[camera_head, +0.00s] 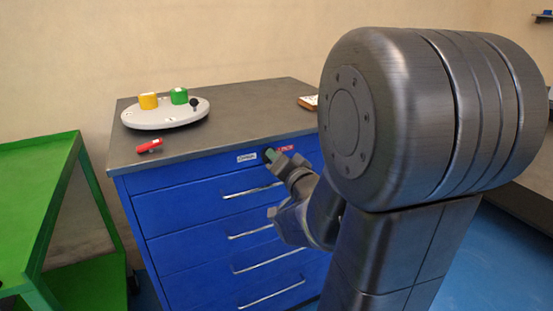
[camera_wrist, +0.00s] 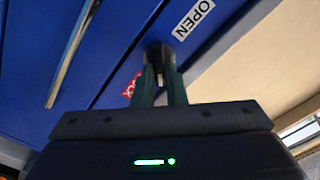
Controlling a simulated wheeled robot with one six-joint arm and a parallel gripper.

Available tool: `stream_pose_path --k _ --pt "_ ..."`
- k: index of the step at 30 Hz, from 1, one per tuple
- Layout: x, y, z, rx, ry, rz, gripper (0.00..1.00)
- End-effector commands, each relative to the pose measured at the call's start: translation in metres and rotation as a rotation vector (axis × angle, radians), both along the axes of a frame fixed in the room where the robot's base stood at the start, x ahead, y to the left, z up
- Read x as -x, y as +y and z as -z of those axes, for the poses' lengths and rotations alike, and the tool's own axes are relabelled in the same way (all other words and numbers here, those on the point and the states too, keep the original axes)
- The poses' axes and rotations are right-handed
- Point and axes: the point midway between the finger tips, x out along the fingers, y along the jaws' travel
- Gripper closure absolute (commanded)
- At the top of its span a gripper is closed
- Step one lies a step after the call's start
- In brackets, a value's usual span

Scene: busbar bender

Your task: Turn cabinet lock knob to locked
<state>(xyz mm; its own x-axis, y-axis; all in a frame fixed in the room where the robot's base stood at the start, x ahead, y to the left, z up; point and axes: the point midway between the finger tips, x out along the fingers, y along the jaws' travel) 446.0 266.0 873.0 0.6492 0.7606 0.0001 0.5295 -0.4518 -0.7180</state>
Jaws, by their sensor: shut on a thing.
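The blue cabinet (camera_head: 190,205) has a dark lock knob (camera_wrist: 158,52) at its top edge, between a white OPEN label (camera_wrist: 193,20) and a red label (camera_wrist: 130,88). In the head view the white label (camera_head: 247,157) is left of the knob and the red label (camera_head: 284,149) is right of it. My gripper (camera_head: 271,156) reaches the cabinet front there. In the wrist view the green fingers of my gripper (camera_wrist: 161,76) are shut on the knob, one on each side. The fingers partly cover the knob, and I cannot tell which way it points.
The cabinet's grey top (camera_head: 225,125) holds a pale oval base (camera_head: 165,117) with a yellow block and a green block, and a red item (camera_head: 149,146) near the front edge. Drawer handles (camera_head: 253,190) stick out below. A green cart (camera_head: 35,180) stands at left.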

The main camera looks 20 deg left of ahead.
Motion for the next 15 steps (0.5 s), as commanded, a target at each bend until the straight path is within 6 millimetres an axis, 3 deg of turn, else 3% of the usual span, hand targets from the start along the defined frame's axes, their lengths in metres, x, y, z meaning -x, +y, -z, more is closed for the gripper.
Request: stream_pose_path --k 4,5,8,15 --pt "-0.0003 0.0003 -0.0008 -0.002 -0.001 0.001 1.00" --pt "-0.0003 0.0003 -0.0008 -0.002 -0.001 0.001 0.87" --pt "-0.0003 0.0003 -0.0007 -0.002 0.000 0.000 0.67" --pt "-0.0001 0.0001 -0.0003 -0.001 0.000 0.001 0.67"
